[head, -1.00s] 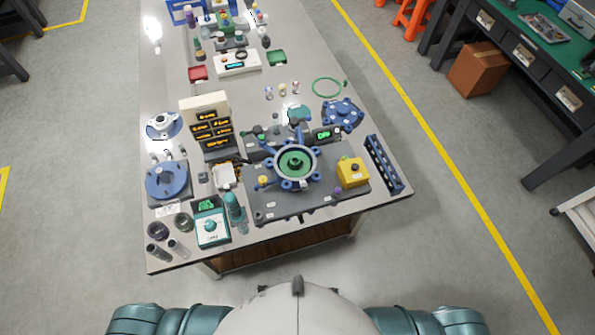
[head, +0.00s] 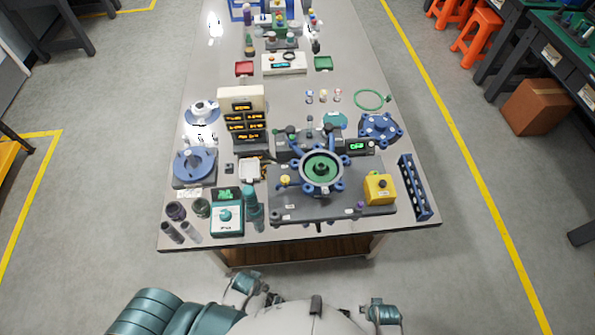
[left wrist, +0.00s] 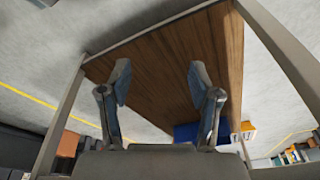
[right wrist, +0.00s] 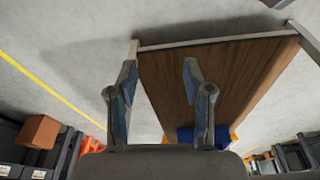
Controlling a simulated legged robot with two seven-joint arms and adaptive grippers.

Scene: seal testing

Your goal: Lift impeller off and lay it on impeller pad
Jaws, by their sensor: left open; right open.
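The green impeller (head: 321,168) sits inside the round pump housing (head: 303,178), which has a pale ring and blue lugs, on a dark fixture plate (head: 290,208) on the table. A flat teal round patch (head: 335,121) lies behind the housing and may be the impeller pad; I cannot tell for sure. My left gripper (left wrist: 159,82) is open and empty, low in front of the table. My right gripper (right wrist: 159,78) is open and empty, also below the tabletop.
A yellow box (head: 379,188) and a blue holed rack (head: 414,187) stand right of the housing. A blue cover (head: 380,130) lies behind right. Stacked displays (head: 245,125), a blue flanged part (head: 194,166) and a teal meter (head: 227,216) are left. The table's front edge (head: 330,237) lies between my grippers and the fixture.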

